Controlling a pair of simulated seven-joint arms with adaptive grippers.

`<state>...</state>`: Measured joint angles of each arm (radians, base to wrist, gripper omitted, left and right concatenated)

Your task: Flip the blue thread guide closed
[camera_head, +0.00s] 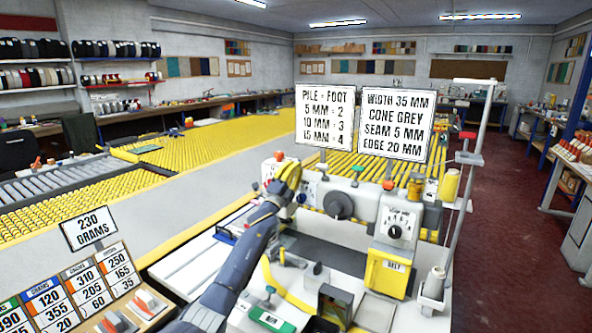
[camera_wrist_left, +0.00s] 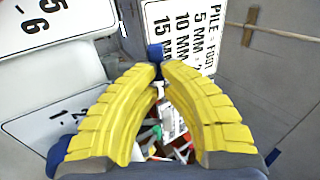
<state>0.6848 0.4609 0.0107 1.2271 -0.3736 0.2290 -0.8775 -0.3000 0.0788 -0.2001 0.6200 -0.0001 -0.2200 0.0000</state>
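My left gripper (camera_head: 291,178), with yellow ribbed fingers, is at the left end of the white machine's head. In the left wrist view my left gripper (camera_wrist_left: 160,68) has its two fingertips drawn almost together. A small blue piece, which looks like the blue thread guide (camera_wrist_left: 155,52), sits between the tips, and both appear to touch it. Its lower part is mostly hidden by the fingers. In the head view I cannot make out the guide clearly behind my gripper. My right gripper is not in view.
Two white signs, one for pile and foot (camera_head: 326,118) and one for width (camera_head: 395,124), stand just behind the machine (camera_head: 395,215). A thread stand pole (camera_head: 482,140) rises at its right.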

